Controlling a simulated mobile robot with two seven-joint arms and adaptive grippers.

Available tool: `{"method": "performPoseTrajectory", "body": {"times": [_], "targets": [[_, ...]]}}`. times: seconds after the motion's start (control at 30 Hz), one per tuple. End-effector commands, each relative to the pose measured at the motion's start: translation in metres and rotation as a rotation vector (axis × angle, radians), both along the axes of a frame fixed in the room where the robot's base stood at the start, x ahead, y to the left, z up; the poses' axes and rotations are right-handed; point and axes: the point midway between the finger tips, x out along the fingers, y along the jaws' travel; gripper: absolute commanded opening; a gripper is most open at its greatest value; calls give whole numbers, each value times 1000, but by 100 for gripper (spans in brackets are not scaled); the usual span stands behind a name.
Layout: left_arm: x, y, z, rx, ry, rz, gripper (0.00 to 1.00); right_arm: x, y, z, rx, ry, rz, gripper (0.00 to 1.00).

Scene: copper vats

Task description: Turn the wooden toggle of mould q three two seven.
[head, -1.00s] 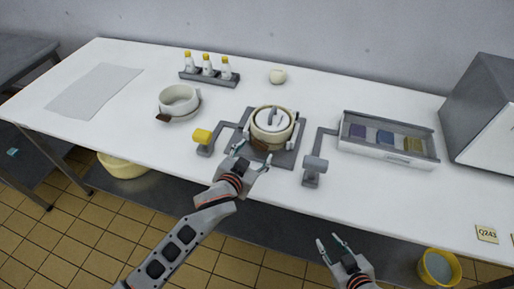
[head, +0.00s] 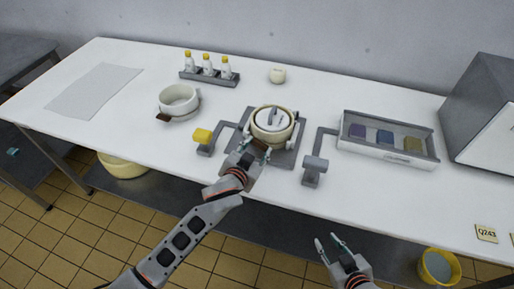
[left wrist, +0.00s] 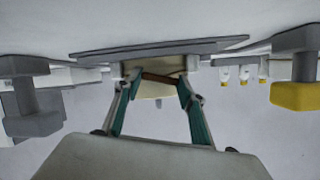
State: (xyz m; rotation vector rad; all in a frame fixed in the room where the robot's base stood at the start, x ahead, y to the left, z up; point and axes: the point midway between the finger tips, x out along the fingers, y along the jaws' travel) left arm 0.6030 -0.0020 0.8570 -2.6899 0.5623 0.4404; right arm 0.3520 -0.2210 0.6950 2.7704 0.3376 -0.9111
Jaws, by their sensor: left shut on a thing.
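I cannot read a number on this mould. My right gripper (head: 332,243) is open and empty in front of the table's near edge.
Yellow (head: 202,136) and grey (head: 316,163) blocks on bent arms flank the mould. A white pot (head: 178,100) with a brown piece stands left. A bottle rack (head: 210,78) is behind, a grey tray (head: 388,142) right. A tag (head: 486,233) reads Q243.

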Motion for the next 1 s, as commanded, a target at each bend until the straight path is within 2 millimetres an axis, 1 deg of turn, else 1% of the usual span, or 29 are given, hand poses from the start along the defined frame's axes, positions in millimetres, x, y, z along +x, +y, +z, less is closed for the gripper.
{"method": "performPoseTrajectory", "body": {"times": [0.2,0.3,0.6,0.63,0.7,1.0], "targets": [[-1,-2,-1,141,-70,1,18,0,0,-2,-2,0,3,28],[-1,-2,-1,181,-92,1,18,0,0,-2,-3,-2,8,28],[-1,-2,-1,194,-98,0,18,0,-1,-1,-8,-6,15,28],[-1,-2,-1,194,-98,0,42,0,-1,-1,-8,-6,15,28],[-1,-2,-1,194,-98,0,57,1,0,0,-7,-6,15,28],[-1,-2,-1,194,-97,0,57,2,1,1,1,-8,4,28]]}}
